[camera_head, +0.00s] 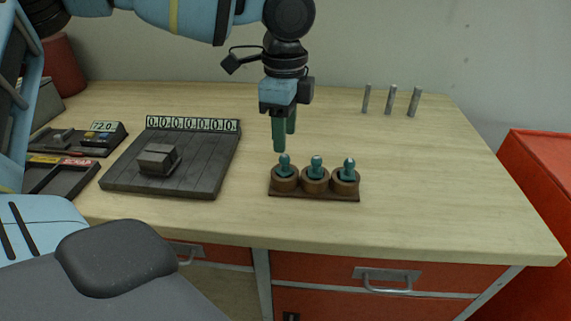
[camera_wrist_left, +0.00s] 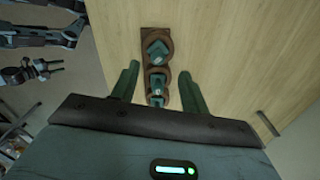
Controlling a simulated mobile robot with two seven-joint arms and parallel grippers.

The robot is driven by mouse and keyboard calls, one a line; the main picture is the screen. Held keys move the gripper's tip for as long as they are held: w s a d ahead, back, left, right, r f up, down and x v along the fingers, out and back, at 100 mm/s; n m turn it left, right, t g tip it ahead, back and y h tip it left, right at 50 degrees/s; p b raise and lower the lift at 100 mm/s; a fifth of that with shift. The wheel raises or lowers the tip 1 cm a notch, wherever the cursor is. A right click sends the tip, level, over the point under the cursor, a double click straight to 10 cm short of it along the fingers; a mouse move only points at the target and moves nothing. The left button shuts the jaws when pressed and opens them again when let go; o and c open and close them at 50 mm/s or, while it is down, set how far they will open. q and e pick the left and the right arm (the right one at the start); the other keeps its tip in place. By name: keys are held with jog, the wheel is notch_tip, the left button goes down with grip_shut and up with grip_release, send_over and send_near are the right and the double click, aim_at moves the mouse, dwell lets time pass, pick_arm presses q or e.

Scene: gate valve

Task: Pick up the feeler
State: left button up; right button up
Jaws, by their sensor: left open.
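Three teal knobbed pieces stand upright in a row in round brown cups on a small wooden rack: a left one (camera_head: 284,168), a middle one (camera_head: 316,169) and a right one (camera_head: 349,170). I cannot tell for certain which thing is the feeler. My left gripper (camera_head: 285,138) points down just above and behind the left piece, open and empty. In the left wrist view, its two green fingers (camera_wrist_left: 158,74) stand apart on either side of the row, with a teal piece (camera_wrist_left: 157,84) between them. The nearest piece is partly hidden by the gripper body.
A dark slatted board (camera_head: 195,180) with a grey block (camera_head: 158,159) lies left of the wooden rack (camera_head: 314,196). Further left are a small display box (camera_head: 108,137) and a dark tray (camera_head: 62,177). Several metal pins (camera_head: 390,100) stand at the back right. The right tabletop is clear.

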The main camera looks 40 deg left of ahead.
aim_at(284, 156)
pick_arm(q)
jog(key=shift+w+f, duration=0.1)
jog(key=shift+f, duration=0.95)
jog(key=f, duration=0.4)
jog(key=shift+s+f, duration=0.1)
jog(key=shift+s, duration=0.15)
grip_shut()
notch_tip(284, 156, up, 10)
jog(key=shift+r, duration=0.1)
